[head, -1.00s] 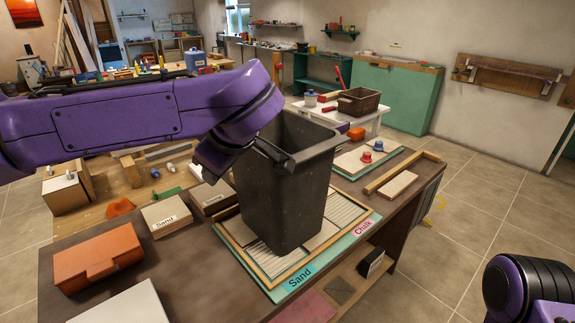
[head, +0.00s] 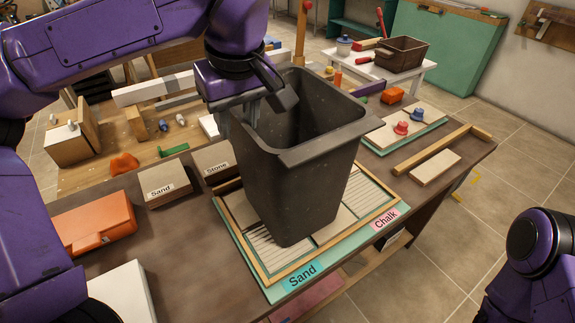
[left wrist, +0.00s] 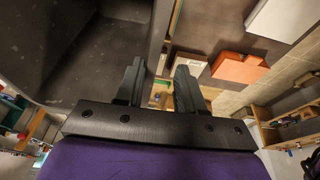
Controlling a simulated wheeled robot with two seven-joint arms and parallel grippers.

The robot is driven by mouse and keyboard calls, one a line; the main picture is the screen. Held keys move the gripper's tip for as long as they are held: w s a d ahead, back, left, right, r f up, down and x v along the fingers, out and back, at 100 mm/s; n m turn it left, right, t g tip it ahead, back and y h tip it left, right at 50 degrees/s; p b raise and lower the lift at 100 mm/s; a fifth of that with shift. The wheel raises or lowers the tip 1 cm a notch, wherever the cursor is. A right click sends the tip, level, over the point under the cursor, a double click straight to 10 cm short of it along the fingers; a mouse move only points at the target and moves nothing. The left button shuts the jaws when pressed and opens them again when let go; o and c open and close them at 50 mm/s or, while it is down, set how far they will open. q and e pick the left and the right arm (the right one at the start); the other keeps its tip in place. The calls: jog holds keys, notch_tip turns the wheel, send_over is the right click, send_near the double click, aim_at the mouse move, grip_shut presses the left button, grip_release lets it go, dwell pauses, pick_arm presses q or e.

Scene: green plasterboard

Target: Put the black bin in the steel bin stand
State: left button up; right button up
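The black bin (head: 300,165) stands upright, open top up, on the framed panel board on the workbench. My left gripper (head: 262,103) is at the bin's left rim, with one finger inside the bin and the other outside. In the left wrist view the fingers (left wrist: 160,80) are apart, with the bin's wall (left wrist: 160,35) between them and a gap beside the outer finger. The bin's inside (left wrist: 75,50) fills the upper left there. I cannot make out a steel bin stand in these views. Only a link of my right arm shows at the lower right; its gripper is out of view.
The framed board (head: 262,272) carries Sand and Chalk labels. An orange case (head: 95,222), a Sand block (head: 165,182) and a Stone block (head: 212,165) lie left of the bin. Red and blue knobs (head: 408,122) sit to the right. Tiled floor (head: 515,175) is open at right.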

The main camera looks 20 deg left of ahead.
aim_at(244, 131)
pick_arm(q)
jog(key=w+f, duration=0.2)
jog(key=w+a+f, duration=0.1)
jog(key=w+f, duration=0.1)
jog(key=shift+w+f, duration=0.3)
jog(key=shift+f, duration=0.05)
jog(key=shift+s+r, duration=0.3)
jog(key=shift+s, duration=0.55)
jog(key=shift+w+f, duration=0.3)
jog(key=shift+w, duration=0.15)
jog(key=shift+s+p, duration=0.3)
jog(key=shift+w, duration=0.15)
grip_shut()
pick_arm(e)
jog(key=shift+w+r, duration=0.2)
jog(key=shift+w, duration=0.35)
pick_arm(q)
jog(key=shift+f, duration=0.1)
